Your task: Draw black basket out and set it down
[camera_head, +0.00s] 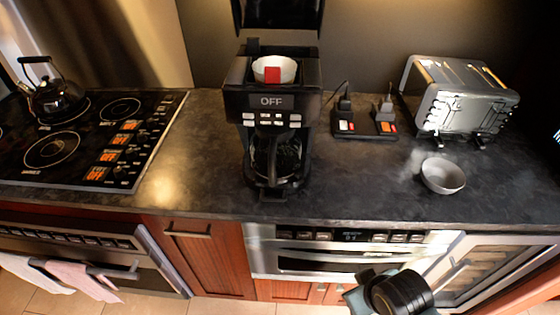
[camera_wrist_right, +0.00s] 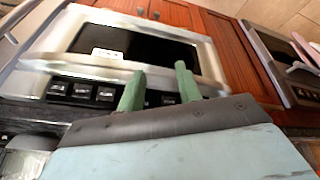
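A black coffee maker (camera_head: 270,105) stands on the dark counter with its lid (camera_head: 278,14) raised. A white filter cup (camera_head: 274,69) with a red patch sits in its open top. The black basket around the cup is mostly hidden, and I cannot make out its edges. A dark carafe (camera_head: 276,160) is in the lower part of the machine. My right gripper (camera_wrist_right: 158,75) shows two green fingers, apart and empty, in front of the microwave drawer. In the head view only my right wrist shows, low and well apart from the coffee maker. My left gripper is not in view.
The steel microwave drawer (camera_head: 330,262) is shut under the counter. A stove (camera_head: 85,140) with a kettle (camera_head: 56,97) is left. Counter (camera_head: 190,165) left of the machine is bare.

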